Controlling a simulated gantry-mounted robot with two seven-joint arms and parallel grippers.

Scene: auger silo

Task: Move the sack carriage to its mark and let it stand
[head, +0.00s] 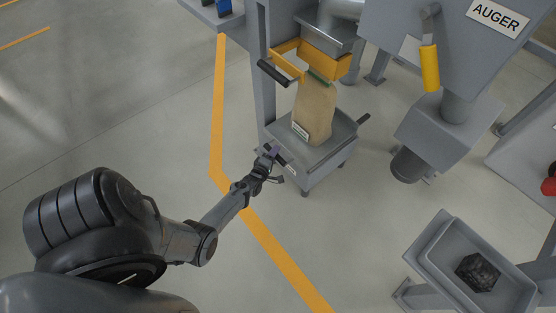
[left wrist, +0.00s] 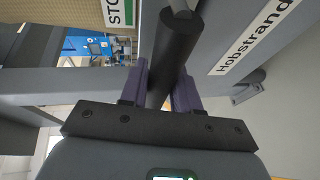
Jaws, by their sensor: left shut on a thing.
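The sack carriage (head: 322,160) is a low grey tray on legs, standing at the centre in the head view. A tan sack (head: 315,112) stands upright on it under a yellow frame (head: 326,62). My left gripper (head: 273,155) is at the carriage's near left edge. In the left wrist view its purple fingers (left wrist: 160,88) are shut on a black handle bar (left wrist: 176,48), one finger on each side. A second black handle (head: 363,119) sticks out at the carriage's right side. I cannot make out the carriage's mark. My right gripper is out of view.
A grey post (head: 258,60) stands just behind and left of the carriage. The auger housing (head: 437,130) hangs to the right. A grey bin (head: 447,255) with a black lump (head: 478,272) is at lower right. A yellow floor line (head: 270,248) bends below my arm; the left floor is clear.

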